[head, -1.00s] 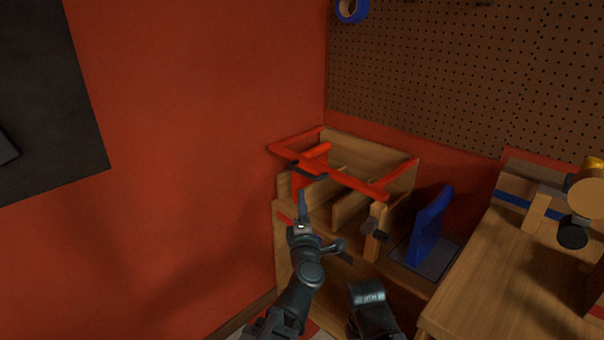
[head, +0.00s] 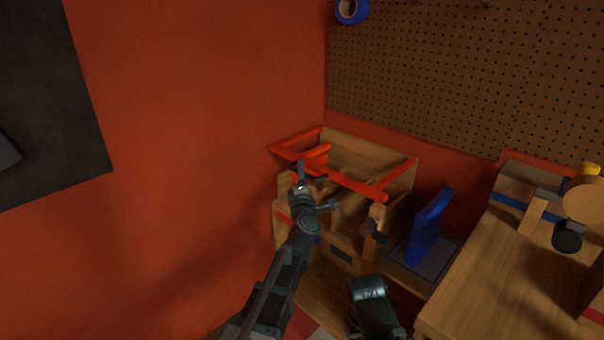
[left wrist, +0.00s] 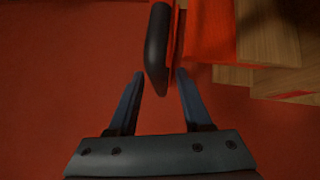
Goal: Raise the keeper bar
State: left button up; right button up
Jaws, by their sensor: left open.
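The keeper bar (head: 345,181) is a red bar on a red frame, lying low across the top of a wooden box (head: 358,158). A black handle (left wrist: 156,50) on a red part shows in the left wrist view. My left gripper (head: 301,168) is at the bar's left end, in front of the box. It is open, and the left wrist view shows its fingertips (left wrist: 160,74) on either side of the handle's near end. A gap shows on each side; I cannot tell the depth. In the head view the gripper mostly hides the handle.
A blue upright piece (head: 428,228) stands on a dark plate right of the box. A wooden bench (head: 500,280) with a round-headed device (head: 584,202) is at the right. A red wall is close on the left, a pegboard (head: 460,75) behind.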

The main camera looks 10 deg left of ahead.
pick_arm(q)
jog(key=shift+w, duration=0.1)
grip_shut()
dwell(1.4)
